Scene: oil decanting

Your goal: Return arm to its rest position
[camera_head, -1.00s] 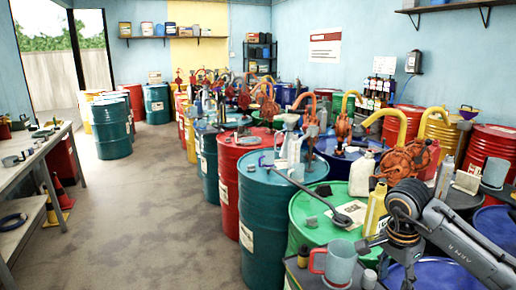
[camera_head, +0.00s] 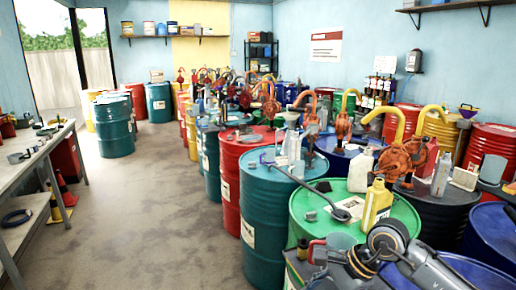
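My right arm comes in from the lower right, its dark wrist low in the picture. My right gripper (camera_head: 326,277) is at the bottom edge, small and partly cut off, and I cannot tell whether its fingers are open or shut. It is close in front of a grey jug with a red handle (camera_head: 316,251), which the wrist partly hides. I cannot tell whether they touch. My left arm and gripper are not in view.
Several drums with pumps crowd the right. A workbench (camera_head: 38,147) is far left; the floor (camera_head: 160,215) between is clear.

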